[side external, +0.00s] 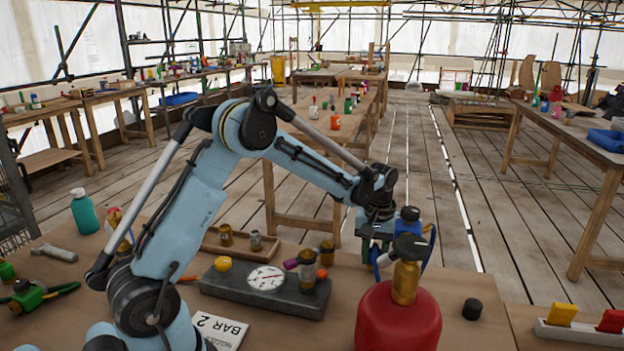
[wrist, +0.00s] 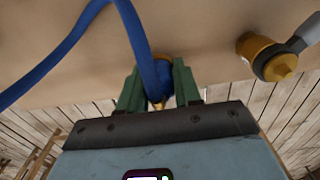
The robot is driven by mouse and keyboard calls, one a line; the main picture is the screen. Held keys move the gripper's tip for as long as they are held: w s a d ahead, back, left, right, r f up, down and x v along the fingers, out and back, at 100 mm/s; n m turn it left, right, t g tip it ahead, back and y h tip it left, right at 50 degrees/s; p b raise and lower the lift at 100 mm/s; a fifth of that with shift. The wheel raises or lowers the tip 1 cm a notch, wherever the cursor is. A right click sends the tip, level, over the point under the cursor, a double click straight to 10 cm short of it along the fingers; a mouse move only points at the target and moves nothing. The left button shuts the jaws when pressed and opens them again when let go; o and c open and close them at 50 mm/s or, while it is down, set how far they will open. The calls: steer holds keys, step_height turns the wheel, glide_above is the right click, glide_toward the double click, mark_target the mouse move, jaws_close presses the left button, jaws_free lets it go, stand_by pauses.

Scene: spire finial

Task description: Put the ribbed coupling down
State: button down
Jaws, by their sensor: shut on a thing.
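My gripper (side external: 378,238) is at the end of the arm, right of centre in the side external view, just behind the brass-topped red canister. In the wrist view its two green fingers (wrist: 159,90) are shut on a small blue and brass piece (wrist: 158,104), which I take to be the ribbed coupling. A blue band (wrist: 137,38) runs over it and up out of the wrist view. The blue parts also show beside the gripper in the side external view (side external: 409,214). The coupling's ribs and its lower end are hidden, and I cannot tell whether it touches the table.
The red canister (side external: 397,318) stands close in front of my gripper. A grey block with a dial (side external: 265,279) and a wooden tray (side external: 243,246) lie to the left. A small black cylinder (side external: 472,309) stands to the right, with bare tabletop (side external: 478,335) around it.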

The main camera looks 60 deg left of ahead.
steer(key=shift+f, duration=0.6)
steer(key=c, duration=0.8)
jaws_free()
steer(key=shift+f, duration=0.1)
